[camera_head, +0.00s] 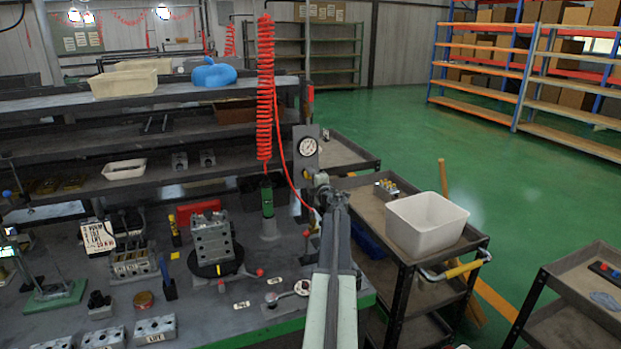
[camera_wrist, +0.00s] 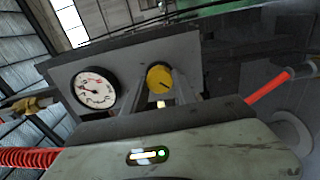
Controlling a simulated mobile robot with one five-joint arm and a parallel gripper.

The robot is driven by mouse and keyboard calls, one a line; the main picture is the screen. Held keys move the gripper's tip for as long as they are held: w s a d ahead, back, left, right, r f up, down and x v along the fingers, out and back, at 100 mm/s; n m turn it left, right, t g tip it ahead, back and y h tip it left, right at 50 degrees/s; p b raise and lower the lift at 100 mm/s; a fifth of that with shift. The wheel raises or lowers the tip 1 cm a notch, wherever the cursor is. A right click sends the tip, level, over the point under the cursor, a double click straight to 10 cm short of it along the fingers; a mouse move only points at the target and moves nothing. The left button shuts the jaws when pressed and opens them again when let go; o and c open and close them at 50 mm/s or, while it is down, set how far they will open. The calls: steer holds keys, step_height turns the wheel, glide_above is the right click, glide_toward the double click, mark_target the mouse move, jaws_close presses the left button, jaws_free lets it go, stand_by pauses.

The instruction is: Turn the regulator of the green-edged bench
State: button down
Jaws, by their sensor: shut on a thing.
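The regulator's grey panel (camera_head: 306,162) stands upright at the right end of the green-edged bench (camera_head: 285,329). Its round white gauge (camera_head: 307,147) faces me and also shows in the wrist view (camera_wrist: 96,88). The yellow regulator knob (camera_wrist: 159,77), with a dark mark on its face, sits right of the gauge in the wrist view. My gripper (camera_wrist: 169,84) is shut on the knob, its fingers reaching to it from below in that view. In the head view my gripper (camera_head: 327,186) covers the knob, just below the gauge.
A red coiled hose (camera_head: 265,95) hangs left of the panel. A green-topped post (camera_head: 267,199) and a metal valve block (camera_head: 212,237) stand on the bench to the left. A cart with a white bin (camera_head: 427,222) is close on the right. Open green floor (camera_head: 400,130) lies beyond.

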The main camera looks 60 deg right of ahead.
steer(key=shift+s, duration=0.1)
steer(key=c, duration=1)
jaws_free()
steer(key=v, duration=0.7)
steer(key=shift+s+a, duration=0.25)
steer(key=shift+s, duration=0.05)
